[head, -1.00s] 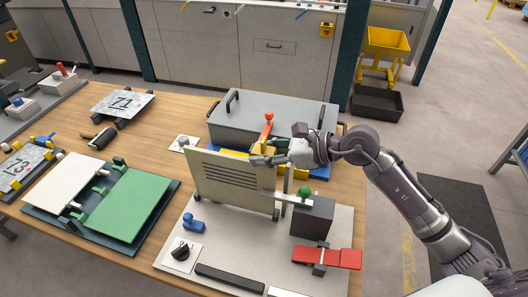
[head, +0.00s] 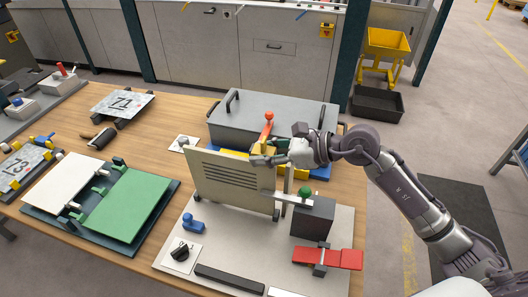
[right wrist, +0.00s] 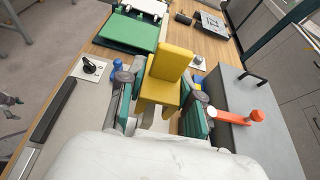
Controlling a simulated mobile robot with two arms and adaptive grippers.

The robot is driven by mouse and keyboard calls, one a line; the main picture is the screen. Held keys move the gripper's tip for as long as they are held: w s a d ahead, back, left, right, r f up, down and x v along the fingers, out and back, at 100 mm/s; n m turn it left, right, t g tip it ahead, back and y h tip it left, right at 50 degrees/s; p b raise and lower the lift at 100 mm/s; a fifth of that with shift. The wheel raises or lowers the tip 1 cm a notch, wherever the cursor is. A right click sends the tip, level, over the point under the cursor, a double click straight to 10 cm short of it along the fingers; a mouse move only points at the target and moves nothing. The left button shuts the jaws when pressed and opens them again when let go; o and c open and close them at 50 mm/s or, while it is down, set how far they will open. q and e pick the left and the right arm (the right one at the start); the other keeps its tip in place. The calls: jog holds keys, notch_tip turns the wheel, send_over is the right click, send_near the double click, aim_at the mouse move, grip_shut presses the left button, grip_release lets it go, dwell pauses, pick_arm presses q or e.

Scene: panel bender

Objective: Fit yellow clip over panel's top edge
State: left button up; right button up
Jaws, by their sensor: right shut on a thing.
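The beige slotted panel (head: 228,182) stands upright on the light base plate in the head view. My right gripper (head: 266,159) is at the right part of its top edge, partly hiding that edge. It is shut on the yellow clip (right wrist: 168,75), which stands up between the green-padded fingers (right wrist: 158,108) in the right wrist view. In the head view the clip (head: 263,147) shows only partly behind the fingers. I cannot tell whether the clip touches the panel or sits over its edge. My left gripper is in neither view.
A grey lidded box (head: 275,118) stands close behind the panel. A red-knobbed lever (head: 268,122) rises near the gripper. A dark grey block (head: 312,217), a green knob (head: 304,191) and a red clamp (head: 328,257) stand to the right. A green sheet (head: 124,202) lies left.

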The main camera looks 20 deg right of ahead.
aim_at(265, 139)
jog(key=shift+f+b, duration=1.8)
jog(key=shift+f, duration=0.1)
dwell(1.2)
jog(key=o, duration=1)
jog(key=shift+r+p, duration=2.75)
jog(key=shift+r, duration=1.75)
